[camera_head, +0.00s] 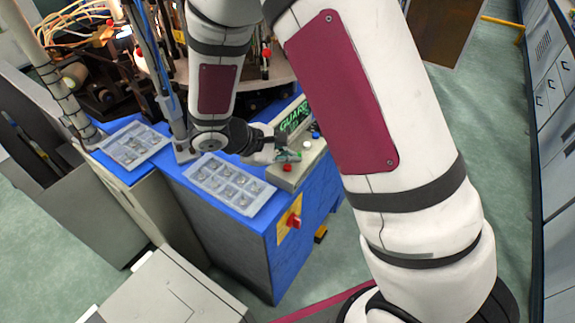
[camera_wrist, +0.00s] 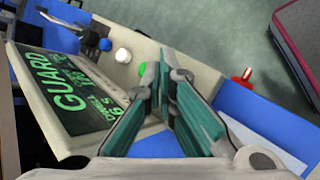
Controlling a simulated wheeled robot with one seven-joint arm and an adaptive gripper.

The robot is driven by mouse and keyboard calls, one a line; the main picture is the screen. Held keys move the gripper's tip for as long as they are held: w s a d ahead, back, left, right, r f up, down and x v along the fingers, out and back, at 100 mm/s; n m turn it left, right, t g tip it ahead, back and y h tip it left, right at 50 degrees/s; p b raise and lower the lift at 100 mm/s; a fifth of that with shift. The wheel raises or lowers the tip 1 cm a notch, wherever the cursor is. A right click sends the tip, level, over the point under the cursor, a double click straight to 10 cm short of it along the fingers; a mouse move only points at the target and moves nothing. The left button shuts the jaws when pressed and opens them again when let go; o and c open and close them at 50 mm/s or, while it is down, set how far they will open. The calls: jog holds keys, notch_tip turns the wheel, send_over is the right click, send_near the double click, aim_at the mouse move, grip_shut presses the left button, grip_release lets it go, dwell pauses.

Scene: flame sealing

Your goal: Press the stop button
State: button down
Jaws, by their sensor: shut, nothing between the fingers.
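A grey control box (camera_head: 293,178) stands on the blue cabinet top, with a display reading GUARD (camera_head: 293,120). A red button (camera_head: 287,167), which I take for the stop button, sits at its near end. My gripper (camera_head: 297,157) is shut and empty, pointing at the box just above the red button; I cannot tell whether it touches. In the wrist view my gripper's fingertips (camera_wrist: 168,72) meet over the box (camera_wrist: 195,68) beside a green button (camera_wrist: 142,69). The red button is not visible there, probably hidden behind the fingers.
White (camera_wrist: 123,55) and blue (camera_wrist: 105,44) buttons follow in the row. A red rotary switch (camera_head: 293,220) is on the cabinet's side. Two clear trays, one near (camera_head: 228,183) and one farther left (camera_head: 135,145), lie on the blue top. A machine with cables is behind.

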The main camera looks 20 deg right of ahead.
aim_at(289, 169)
jog(key=shift+f, duration=0.1)
jog(key=shift+f+b, duration=0.3)
jog(key=shift+b, duration=0.05)
jog(key=shift+f+b, duration=0.4)
jog(key=shift+f, duration=0.1)
dwell(0.8)
jog(key=shift+r, duration=0.1)
jog(key=shift+r+p, duration=0.55)
jog(key=shift+r, duration=0.25)
jog(key=shift+r, duration=0.15)
jog(key=shift+r+p, duration=1.45)
jog(key=shift+r, duration=0.95)
